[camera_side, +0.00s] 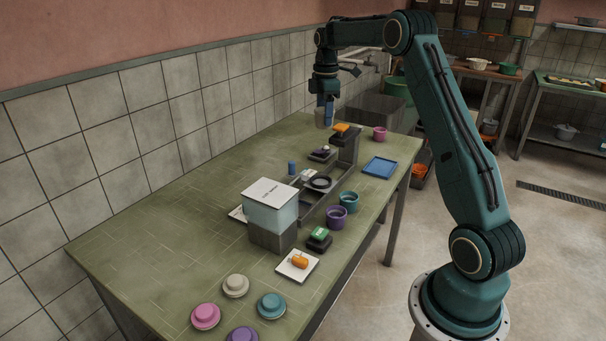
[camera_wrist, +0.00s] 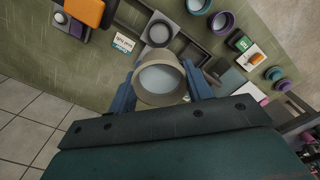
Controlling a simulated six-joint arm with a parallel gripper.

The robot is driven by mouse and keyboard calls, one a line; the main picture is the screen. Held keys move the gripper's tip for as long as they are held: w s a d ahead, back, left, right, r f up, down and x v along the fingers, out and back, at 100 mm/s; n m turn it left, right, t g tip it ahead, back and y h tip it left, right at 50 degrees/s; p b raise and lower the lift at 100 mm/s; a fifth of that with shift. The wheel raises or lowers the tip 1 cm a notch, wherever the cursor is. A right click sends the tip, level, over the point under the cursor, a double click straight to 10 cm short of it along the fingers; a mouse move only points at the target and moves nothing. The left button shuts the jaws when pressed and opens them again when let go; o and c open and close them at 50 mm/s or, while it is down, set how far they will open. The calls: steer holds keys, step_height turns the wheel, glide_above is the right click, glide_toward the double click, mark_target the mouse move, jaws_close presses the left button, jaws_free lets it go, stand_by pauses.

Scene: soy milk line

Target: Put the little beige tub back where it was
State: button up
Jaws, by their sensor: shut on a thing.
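My gripper (camera_side: 325,112) is shut on the little beige tub (camera_side: 320,118) and holds it above the far end of the green table (camera_side: 160,235). In the wrist view the beige tub (camera_wrist: 159,80) sits between the two blue fingers of my gripper (camera_wrist: 162,92), one at each side. Its round open mouth faces the wrist camera, and its inside looks pale grey. In the side view it is small and partly covered by a finger. A beige lid (camera_side: 236,285) lies at the table's near end.
An orange-topped post (camera_side: 341,129) stands close to my gripper. Teal (camera_side: 349,202), purple (camera_side: 336,217) and pink (camera_side: 380,134) tubs stand along the right side. A blue tray (camera_side: 379,168) lies at the right edge. A boxy tank (camera_side: 271,212) stands mid-table. The left strip is clear.

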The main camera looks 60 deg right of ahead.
steer(key=s+d+f+n, duration=0.3)
steer(key=s+d+n, duration=0.1)
steer(key=s, duration=0.7)
steer(key=shift+d, duration=0.4)
steer(key=shift+s+f, duration=0.1)
steer(key=shift+f, duration=0.1)
step_height(320, 180, down, 16)
steer(key=shift+r, duration=0.2)
steer(key=shift+f, duration=0.1)
steer(key=shift+f, duration=2)
steer(key=shift+f, duration=0.1)
steer(key=o, duration=1.1)
